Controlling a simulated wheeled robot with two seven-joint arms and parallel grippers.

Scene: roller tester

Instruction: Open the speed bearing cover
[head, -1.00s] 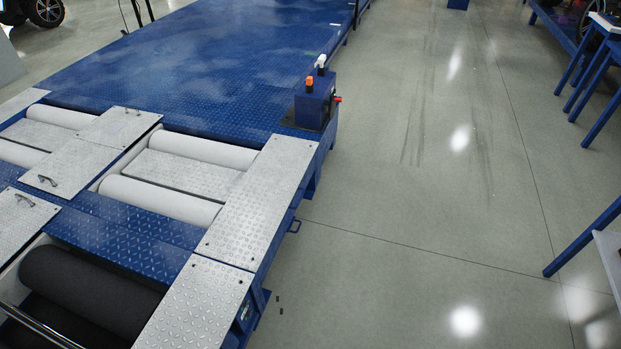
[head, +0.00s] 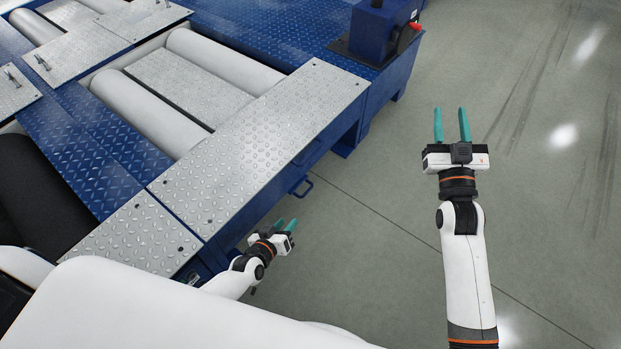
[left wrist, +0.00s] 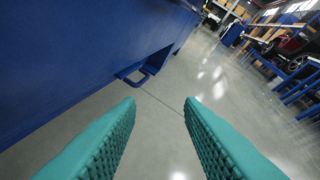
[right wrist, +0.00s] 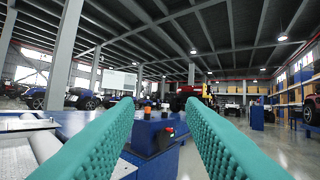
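A silver diamond-tread plate (head: 275,135) lies flat along the right side of the blue roller tester, beside the white rollers; I cannot tell for sure whether it is the speed bearing cover. A blue loop handle (head: 302,187) sticks out from the tester's side below it. It also shows in the left wrist view (left wrist: 137,78), ahead of my left gripper. My left gripper (head: 285,225) is low beside the tester's side wall, open and empty. My right gripper (head: 451,112) is open and empty over the floor, to the right of the tester and apart from it.
A second silver plate (head: 135,235) lies nearer me. A blue control box (head: 378,32) with a red knob stands on the tester's far right corner. White rollers (head: 222,62) lie left of the plate. The floor (head: 540,210) right of the tester is clear.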

